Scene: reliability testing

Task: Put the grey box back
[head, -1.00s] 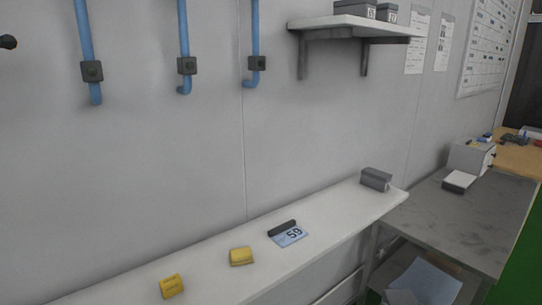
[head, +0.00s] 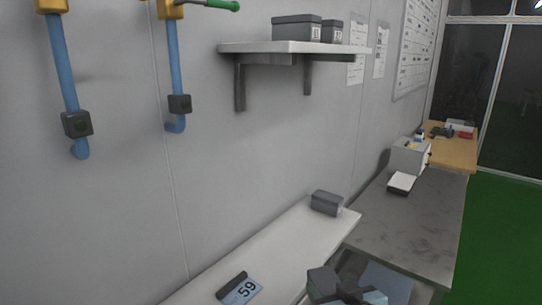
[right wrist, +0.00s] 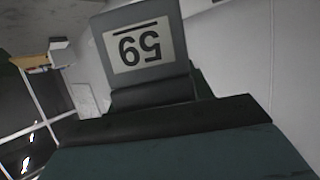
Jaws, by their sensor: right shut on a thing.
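A grey box (right wrist: 140,45) with a white label reading 59 shows close up in the right wrist view, its label upside down. My right gripper (head: 345,289) is at the bottom edge of the head view, in front of the white ledge, and is shut on this box. In the head view the box is hard to tell apart from the dark gripper parts. A blue card (head: 240,291) marked 59, with a dark bar, lies on the white ledge (head: 280,250) left of the gripper. My left gripper is not in view.
Another grey box (head: 327,203) sits at the ledge's far end. A wall shelf (head: 290,47) holds two grey lidded boxes (head: 297,28) with labels. A grey table (head: 415,215) stands to the right. The ledge between card and far box is clear.

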